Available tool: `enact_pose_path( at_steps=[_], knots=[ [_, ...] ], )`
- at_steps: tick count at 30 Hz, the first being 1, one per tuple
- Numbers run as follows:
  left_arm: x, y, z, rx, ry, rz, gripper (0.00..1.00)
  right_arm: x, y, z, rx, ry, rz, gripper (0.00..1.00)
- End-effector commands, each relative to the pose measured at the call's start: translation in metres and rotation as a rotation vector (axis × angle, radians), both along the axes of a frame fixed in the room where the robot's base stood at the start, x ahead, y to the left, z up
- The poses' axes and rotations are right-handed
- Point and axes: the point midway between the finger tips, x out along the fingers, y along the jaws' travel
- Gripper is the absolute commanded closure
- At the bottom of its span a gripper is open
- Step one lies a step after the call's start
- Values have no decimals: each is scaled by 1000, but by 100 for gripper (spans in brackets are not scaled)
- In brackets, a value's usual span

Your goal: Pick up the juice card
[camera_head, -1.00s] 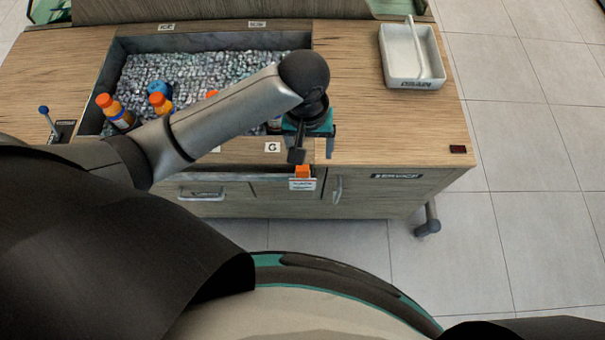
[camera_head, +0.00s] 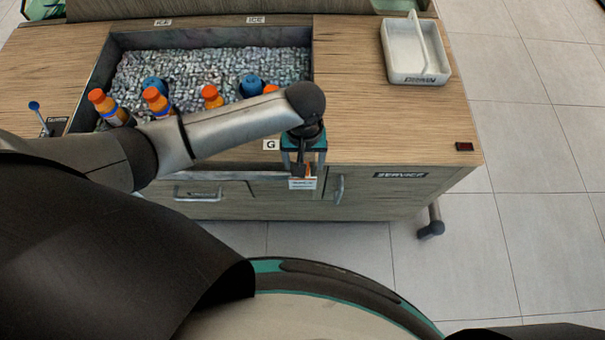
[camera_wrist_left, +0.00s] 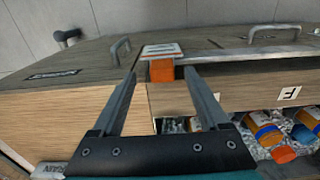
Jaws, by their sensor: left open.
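The juice card (camera_head: 302,184) is a small white card with dark print, at an orange holder on the front edge of the cart. In the left wrist view the white card (camera_wrist_left: 162,49) sits just above the orange block (camera_wrist_left: 162,71). My left gripper (camera_head: 304,172) is over the front edge, right at the holder, and partly hides the orange part in the head view. In the left wrist view my left gripper (camera_wrist_left: 160,74) is open, its two fingertips on either side of the orange block. Whether they touch it, I cannot tell. My right gripper is not in view.
An ice bin (camera_head: 210,62) in the cart top holds several orange-capped bottles (camera_head: 104,106) and blue-capped ones. A white tray (camera_head: 417,76) with a handle stands at the back right. Door handles (camera_head: 339,188) stick out of the front. The top's right part is largely clear.

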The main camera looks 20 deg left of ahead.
Motion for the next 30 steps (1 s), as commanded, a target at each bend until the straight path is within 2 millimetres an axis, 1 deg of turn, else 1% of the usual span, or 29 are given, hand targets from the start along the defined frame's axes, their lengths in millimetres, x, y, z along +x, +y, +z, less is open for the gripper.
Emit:
enact_pose_path(
  at_steps=[1, 3, 6, 10, 16, 17, 30],
  knots=[
    [0, 2, -11, 4, 2, 1, 22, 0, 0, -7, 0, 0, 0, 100],
    [0, 3, -23, 4, 1, 1, 22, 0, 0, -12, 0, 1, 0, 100],
    [0, 3, -36, 3, 1, 1, 22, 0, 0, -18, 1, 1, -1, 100],
    [0, 3, -43, 2, 0, 0, 22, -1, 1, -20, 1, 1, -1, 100],
    [0, 3, -43, 1, -1, 0, 22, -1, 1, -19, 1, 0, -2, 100],
    [0, 3, -43, 1, -1, 0, 25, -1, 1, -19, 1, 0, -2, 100],
    [0, 3, -42, 1, -1, 0, 74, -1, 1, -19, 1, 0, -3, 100]
  ],
)
